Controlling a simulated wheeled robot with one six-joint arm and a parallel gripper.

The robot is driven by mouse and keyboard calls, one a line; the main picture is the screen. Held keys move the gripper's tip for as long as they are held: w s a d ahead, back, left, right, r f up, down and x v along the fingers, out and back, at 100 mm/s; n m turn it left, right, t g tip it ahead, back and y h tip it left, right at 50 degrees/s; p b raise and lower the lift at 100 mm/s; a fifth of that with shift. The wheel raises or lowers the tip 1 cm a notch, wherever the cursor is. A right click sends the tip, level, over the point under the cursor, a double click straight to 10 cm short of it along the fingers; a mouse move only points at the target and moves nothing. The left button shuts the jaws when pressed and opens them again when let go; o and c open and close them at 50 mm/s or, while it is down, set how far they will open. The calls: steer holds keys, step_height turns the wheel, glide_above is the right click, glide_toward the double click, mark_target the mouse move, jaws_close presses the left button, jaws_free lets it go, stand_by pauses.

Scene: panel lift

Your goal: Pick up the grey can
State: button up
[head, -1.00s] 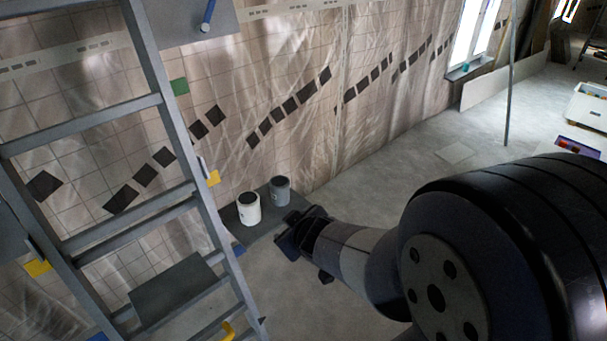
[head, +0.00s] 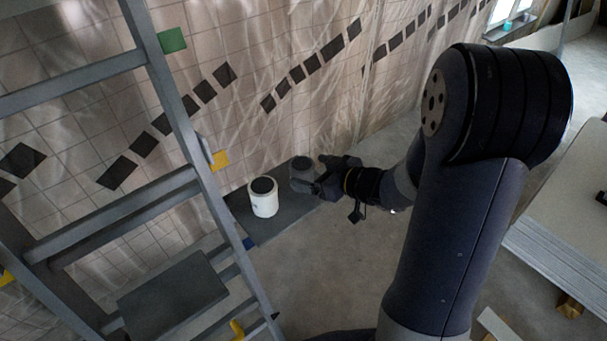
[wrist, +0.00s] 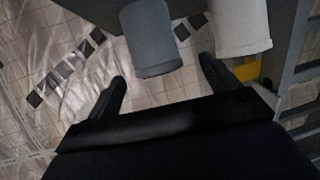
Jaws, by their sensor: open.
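The grey can (head: 302,174) stands upright on a dark grey platform (head: 272,230) beside the tiled wall. My gripper (head: 322,177) is right at the can from its right side and partly covers it in the head view. In the wrist view the grey can (wrist: 153,40) shows just ahead of my open gripper (wrist: 162,72), roughly in line with the gap between the fingers. No finger is clearly touching it, and the exact distance is hard to tell.
A white can (head: 264,200) stands close to the left of the grey one and also shows in the wrist view (wrist: 240,25). A grey ladder (head: 178,120) leans further left. Stacked panels (head: 565,215) lie at the right. The floor in front is clear.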

mark_target(296, 164)
steer(key=shift+b+x, duration=0.4)
steer(key=shift+x, duration=2.8)
steer(key=shift+w+r, duration=0.1)
steer(key=shift+r, duration=0.1)
steer(key=shift+c, duration=0.2)
steer(key=c, duration=1.1)
steer(key=shift+c, duration=0.2)
